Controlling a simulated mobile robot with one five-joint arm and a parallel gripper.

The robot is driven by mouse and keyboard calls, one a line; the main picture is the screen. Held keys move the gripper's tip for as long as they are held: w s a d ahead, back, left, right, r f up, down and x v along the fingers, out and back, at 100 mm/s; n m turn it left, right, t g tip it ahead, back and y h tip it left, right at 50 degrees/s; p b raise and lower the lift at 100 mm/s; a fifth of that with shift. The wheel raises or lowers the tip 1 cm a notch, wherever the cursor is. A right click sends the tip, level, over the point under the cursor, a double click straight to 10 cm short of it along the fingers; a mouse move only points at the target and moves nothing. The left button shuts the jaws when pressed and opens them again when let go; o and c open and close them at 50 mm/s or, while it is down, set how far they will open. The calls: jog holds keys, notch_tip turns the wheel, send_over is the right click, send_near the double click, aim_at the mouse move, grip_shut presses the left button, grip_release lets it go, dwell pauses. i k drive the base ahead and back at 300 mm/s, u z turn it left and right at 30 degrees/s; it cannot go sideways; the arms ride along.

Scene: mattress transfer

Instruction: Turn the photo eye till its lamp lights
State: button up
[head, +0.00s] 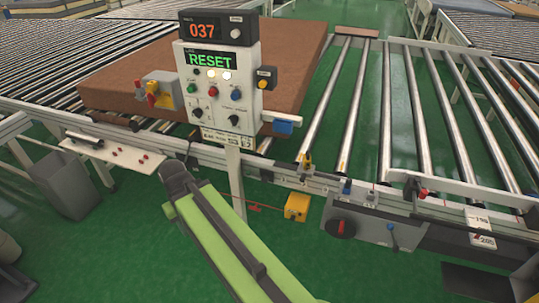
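Which part is the photo eye I cannot tell for sure. A small blue box (283,127) sits on a pale bracket at the right of the control post. A small yellow and black part (307,160) stands on the conveyor's front rail, and a small blue part (347,187) is farther right on it. No lit lamp can be made out on any of them. My green arm rises from the bottom edge to a dark end left of the post, below the rail. No gripper fingers can be made out.
A grey bin (65,184), a yellow floor box (297,207) and a grey box with a red knob (370,228) stand along the front.

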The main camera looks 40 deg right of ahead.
aim_at(307, 161)
jog(key=u, duration=0.75)
jog(key=k, duration=1.2)
jog(key=z, duration=0.9)
jog(key=i, duration=0.75)
jog(key=u, duration=0.1)
